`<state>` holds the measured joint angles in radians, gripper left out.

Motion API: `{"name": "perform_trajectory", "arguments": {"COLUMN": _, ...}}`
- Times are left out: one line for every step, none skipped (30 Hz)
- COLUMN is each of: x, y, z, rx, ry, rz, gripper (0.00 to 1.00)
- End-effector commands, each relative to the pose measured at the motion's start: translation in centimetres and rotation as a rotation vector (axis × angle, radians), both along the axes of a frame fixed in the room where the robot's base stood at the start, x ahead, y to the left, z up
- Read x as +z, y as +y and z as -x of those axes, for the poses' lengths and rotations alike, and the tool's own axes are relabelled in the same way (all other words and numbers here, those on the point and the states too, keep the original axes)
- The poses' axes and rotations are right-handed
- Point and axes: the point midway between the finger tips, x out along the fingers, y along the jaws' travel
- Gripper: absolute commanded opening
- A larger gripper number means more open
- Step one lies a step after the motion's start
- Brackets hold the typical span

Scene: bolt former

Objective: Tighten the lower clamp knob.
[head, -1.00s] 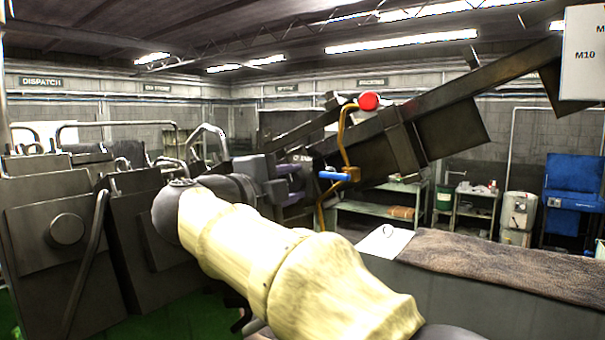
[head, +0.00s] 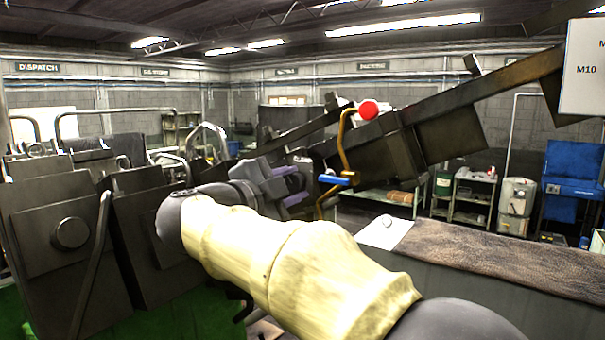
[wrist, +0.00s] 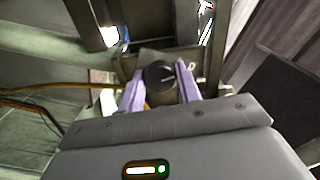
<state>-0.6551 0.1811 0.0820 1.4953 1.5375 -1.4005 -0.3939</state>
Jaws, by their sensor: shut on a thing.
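A round black knob (wrist: 160,75) with a pale line across its face sits in front of a square plate in the wrist view. My gripper (wrist: 161,84) has its two lilac fingers on either side of the knob, shut on it. In the head view my gripper (head: 302,182) is in the middle, beside the dark machine frame; the knob cannot be made out there. The pictures do not show whether another clamp knob is near.
A yellow pipe (head: 343,135) with a blue lever (head: 334,180) stands just right of my gripper. A red ball (head: 369,110) sits above it. A sloping dark chute (head: 470,95) runs to the upper right. A bench with a brown cover (head: 500,255) is at right.

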Motion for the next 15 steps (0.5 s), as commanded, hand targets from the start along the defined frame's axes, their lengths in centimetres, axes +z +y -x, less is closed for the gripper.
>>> {"name": "perform_trajectory", "arguments": {"x": 0.28, "y": -0.03, "z": -0.01, "rx": -0.001, "ry": 0.017, "rz": 0.019, "gripper": 0.0}}
{"name": "perform_trajectory", "arguments": {"x": 0.29, "y": -0.02, "z": 0.0, "rx": -0.001, "ry": 0.027, "rz": 0.031, "gripper": 0.0}}
{"name": "perform_trajectory", "arguments": {"x": 0.3, "y": -0.02, "z": 0.0, "rx": -0.001, "ry": 0.039, "rz": 0.047, "gripper": 0.0}}
{"name": "perform_trajectory", "arguments": {"x": 0.28, "y": -0.01, "z": 0.01, "rx": -0.001, "ry": 0.048, "rz": 0.059, "gripper": 0.0}}
{"name": "perform_trajectory", "arguments": {"x": 0.27, "y": -0.01, "z": 0.01, "rx": -0.001, "ry": 0.058, "rz": 0.071, "gripper": 0.0}}
{"name": "perform_trajectory", "arguments": {"x": 0.28, "y": -0.01, "z": 0.0, "rx": -0.001, "ry": 0.07, "rz": 0.087, "gripper": 0.0}}
{"name": "perform_trajectory", "arguments": {"x": 0.29, "y": 0.0, "z": 0.0, "rx": -0.001, "ry": 0.078, "rz": 0.097, "gripper": 0.0}}
{"name": "perform_trajectory", "arguments": {"x": 0.26, "y": 0.0, "z": 0.0, "rx": 0.0, "ry": 0.087, "rz": 0.108, "gripper": 0.0}}
{"name": "perform_trajectory", "arguments": {"x": 0.2, "y": 0.0, "z": 0.0, "rx": 0.0, "ry": 0.098, "rz": 0.122, "gripper": 0.0}}
{"name": "perform_trajectory", "arguments": {"x": 0.14, "y": 0.0, "z": 0.0, "rx": 0.0, "ry": 0.103, "rz": 0.128, "gripper": 0.0}}
{"name": "perform_trajectory", "arguments": {"x": 0.09, "y": -0.01, "z": 0.01, "rx": -0.001, "ry": 0.106, "rz": 0.133, "gripper": 0.0}}
{"name": "perform_trajectory", "arguments": {"x": 0.02, "y": 0.0, "z": 0.0, "rx": -0.001, "ry": 0.108, "rz": 0.137, "gripper": 0.0}}
{"name": "perform_trajectory", "arguments": {"x": -0.02, "y": 0.0, "z": 0.0, "rx": -0.001, "ry": 0.108, "rz": 0.137, "gripper": 0.0}}
{"name": "perform_trajectory", "arguments": {"x": -0.05, "y": -0.01, "z": 0.0, "rx": -0.001, "ry": 0.108, "rz": 0.137, "gripper": 0.0}}
{"name": "perform_trajectory", "arguments": {"x": -0.07, "y": 0.0, "z": 0.0, "rx": -0.001, "ry": 0.108, "rz": 0.137, "gripper": 0.0}}
